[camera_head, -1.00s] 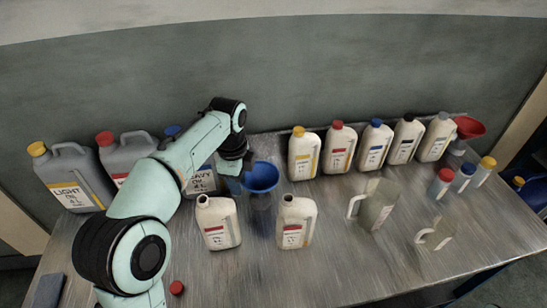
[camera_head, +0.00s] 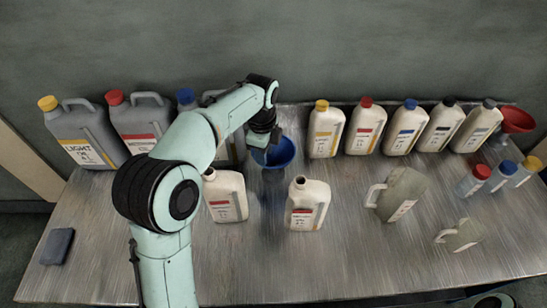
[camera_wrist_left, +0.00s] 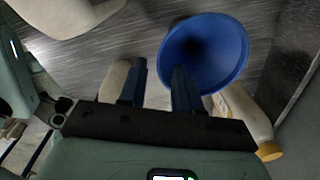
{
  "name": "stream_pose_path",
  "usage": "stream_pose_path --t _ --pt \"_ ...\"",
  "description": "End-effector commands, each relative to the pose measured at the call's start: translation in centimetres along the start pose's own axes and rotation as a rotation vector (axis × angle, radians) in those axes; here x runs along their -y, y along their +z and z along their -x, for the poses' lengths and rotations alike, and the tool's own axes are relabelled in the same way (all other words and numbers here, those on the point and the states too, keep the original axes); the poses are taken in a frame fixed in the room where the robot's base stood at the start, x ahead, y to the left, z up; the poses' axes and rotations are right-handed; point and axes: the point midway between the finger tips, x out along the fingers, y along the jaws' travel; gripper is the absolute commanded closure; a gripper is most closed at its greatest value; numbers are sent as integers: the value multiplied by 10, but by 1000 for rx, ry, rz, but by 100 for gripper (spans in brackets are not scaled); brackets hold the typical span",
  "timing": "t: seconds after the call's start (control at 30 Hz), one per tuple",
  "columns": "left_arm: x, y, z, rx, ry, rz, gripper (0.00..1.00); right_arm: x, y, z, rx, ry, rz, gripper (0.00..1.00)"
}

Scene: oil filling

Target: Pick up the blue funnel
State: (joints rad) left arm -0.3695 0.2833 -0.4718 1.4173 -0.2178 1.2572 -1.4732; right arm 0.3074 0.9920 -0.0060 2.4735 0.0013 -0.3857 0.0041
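The blue funnel (camera_head: 282,153) stands mouth up behind the two front white bottles, toward the back of the table. It also shows in the left wrist view (camera_wrist_left: 206,50), with its wide round mouth facing the camera. My left gripper (camera_head: 268,138) is at the funnel's back-left rim in the head view. In the left wrist view its two fingers (camera_wrist_left: 160,82) are apart, with table showing between them. The right-hand finger overlaps the funnel's rim; I cannot tell whether it touches. The funnel's spout is mostly hidden. My right gripper is not in view.
Two white bottles (camera_head: 225,196) (camera_head: 307,204) stand in front of the funnel. Grey jugs (camera_head: 85,138) line the back left, and several white bottles (camera_head: 325,133) the back right. A red funnel (camera_head: 517,119) and clear pitchers (camera_head: 404,192) are at right. The front table (camera_head: 330,270) is clear.

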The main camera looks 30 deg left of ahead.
Motion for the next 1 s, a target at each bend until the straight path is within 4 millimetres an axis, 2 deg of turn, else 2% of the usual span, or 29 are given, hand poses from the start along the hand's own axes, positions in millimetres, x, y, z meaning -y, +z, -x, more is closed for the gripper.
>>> stream_pose_path --t 0.3,0.6,0.63,0.7,0.73,1.0 --pt "0 2 -44 0 3 0 67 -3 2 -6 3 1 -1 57" --pt "0 2 -49 -1 0 1 67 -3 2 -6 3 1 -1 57" --pt "0 2 -49 -1 0 1 74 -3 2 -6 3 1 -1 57" --pt "0 2 -49 -1 0 1 96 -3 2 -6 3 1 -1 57" --pt "0 2 -49 -1 0 1 100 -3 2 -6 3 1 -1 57" --pt "0 2 -49 -1 1 1 100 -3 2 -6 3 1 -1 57"
